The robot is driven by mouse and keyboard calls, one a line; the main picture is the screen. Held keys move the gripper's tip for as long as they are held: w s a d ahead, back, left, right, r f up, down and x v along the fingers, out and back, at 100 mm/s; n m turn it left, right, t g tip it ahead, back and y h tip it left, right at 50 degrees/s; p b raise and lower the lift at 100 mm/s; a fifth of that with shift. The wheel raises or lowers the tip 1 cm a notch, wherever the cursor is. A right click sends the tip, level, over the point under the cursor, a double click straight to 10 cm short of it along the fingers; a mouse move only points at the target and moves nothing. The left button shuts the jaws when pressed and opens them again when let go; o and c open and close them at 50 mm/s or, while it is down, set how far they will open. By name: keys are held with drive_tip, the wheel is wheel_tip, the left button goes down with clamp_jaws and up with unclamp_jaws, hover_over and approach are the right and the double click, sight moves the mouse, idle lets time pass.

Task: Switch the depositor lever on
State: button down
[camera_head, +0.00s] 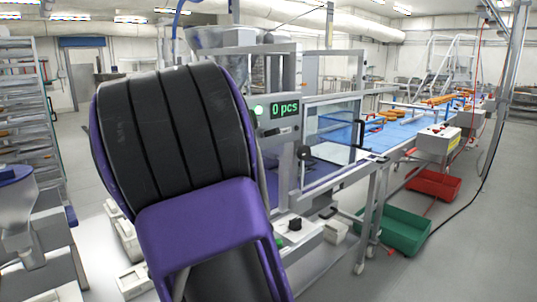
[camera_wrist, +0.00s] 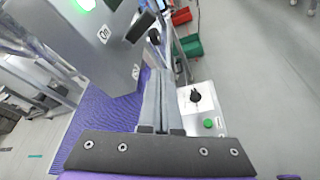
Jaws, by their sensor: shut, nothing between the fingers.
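The depositor machine (camera_head: 285,85) stands just beyond my arm, with a green lamp and a display reading "0 pcs". A black ball knob (camera_head: 304,153), which looks like the depositor lever's end, stands at its front on a short, roughly upright shaft. The knob also shows in the wrist view (camera_wrist: 154,36), beyond my fingertips. My gripper (camera_wrist: 160,75) is shut and empty, its fingers pointing toward the knob with a visible gap in the picture. In the head view my purple and black arm covers the gripper and part of the machine.
A pale control box (camera_wrist: 205,108) with a black rotary knob and green button lies right of my fingers. A clear guard (camera_head: 333,130) and blue conveyor (camera_head: 395,142) extend right. Green (camera_head: 392,232) and red (camera_head: 434,184) crates sit on the floor. Open floor lies far right.

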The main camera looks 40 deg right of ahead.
drive_tip(key=shift+w+v, duration=0.2)
drive_tip(key=shift+v, duration=0.6)
drive_tip(key=shift+w+v, duration=0.2)
drive_tip(key=shift+v, duration=0.65)
